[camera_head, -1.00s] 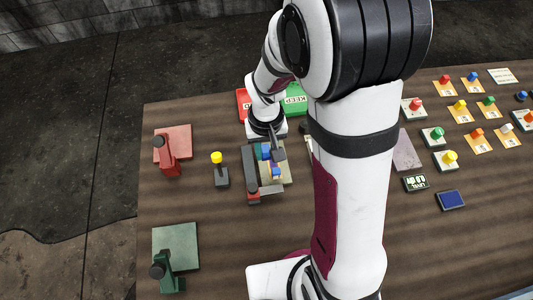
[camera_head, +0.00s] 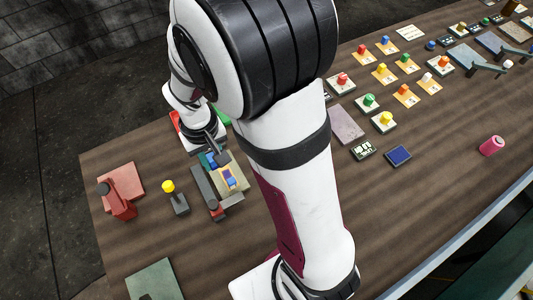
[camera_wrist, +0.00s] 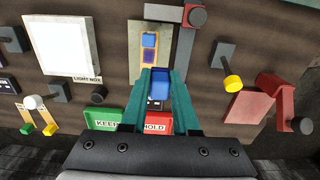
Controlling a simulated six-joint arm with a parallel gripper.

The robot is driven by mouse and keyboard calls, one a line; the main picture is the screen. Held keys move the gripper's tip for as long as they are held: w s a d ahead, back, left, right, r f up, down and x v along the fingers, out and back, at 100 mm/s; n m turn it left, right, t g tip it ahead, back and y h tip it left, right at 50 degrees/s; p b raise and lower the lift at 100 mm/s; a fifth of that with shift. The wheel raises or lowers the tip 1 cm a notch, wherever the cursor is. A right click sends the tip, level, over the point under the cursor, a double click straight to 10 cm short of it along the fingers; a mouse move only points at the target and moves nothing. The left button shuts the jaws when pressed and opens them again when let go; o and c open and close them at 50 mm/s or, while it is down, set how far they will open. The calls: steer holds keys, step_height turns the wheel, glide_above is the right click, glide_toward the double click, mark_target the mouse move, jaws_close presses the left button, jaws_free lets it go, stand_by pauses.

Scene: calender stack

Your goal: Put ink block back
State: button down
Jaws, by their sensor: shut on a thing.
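My gripper (camera_wrist: 159,88) has its teal fingers shut on a blue block (camera_wrist: 160,78) in the wrist view. Beyond the block lies a beige board (camera_wrist: 136,42) with blue squares in an orange frame (camera_wrist: 149,46). A dark bracket with a red part (camera_wrist: 194,17) runs along the right side of the board. In the head view my gripper (camera_head: 215,150) is over the far end of this board (camera_head: 233,196), and blue (camera_head: 209,161) shows beside it. The head view does not clearly show the gap below the block.
Red and green trays, the green (camera_wrist: 101,122) reading KEEP and the red (camera_wrist: 158,122) reading HOLD, lie near my gripper. A yellow-knobbed lever (camera_head: 175,195) and a red press (camera_head: 119,200) stand left. Several knobbed tiles lie right. My arm hides part of the table.

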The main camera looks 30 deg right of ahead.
steer(key=s+d+m, duration=0.3)
steer(key=d+m, duration=0.1)
steer(key=d, duration=0.7)
steer(key=s+d+m, duration=0.3)
steer(key=d+m, duration=0.1)
steer(key=d, duration=0.8)
steer(key=s+d+r+m, duration=0.1)
steer(key=s+d+m, duration=0.45)
steer(key=s, duration=0.65)
steer(key=s+d+r+m, duration=0.1)
steer(key=s+d+m, duration=0.4)
steer(key=s, duration=0.8)
glide_above(377, 178)
steer(key=shift+n, duration=0.25)
step_height(377, 178, down, 7)
steer(key=shift+s+f, duration=0.1)
step_height(377, 178, down, 3)
steer(key=shift+f, duration=0.5)
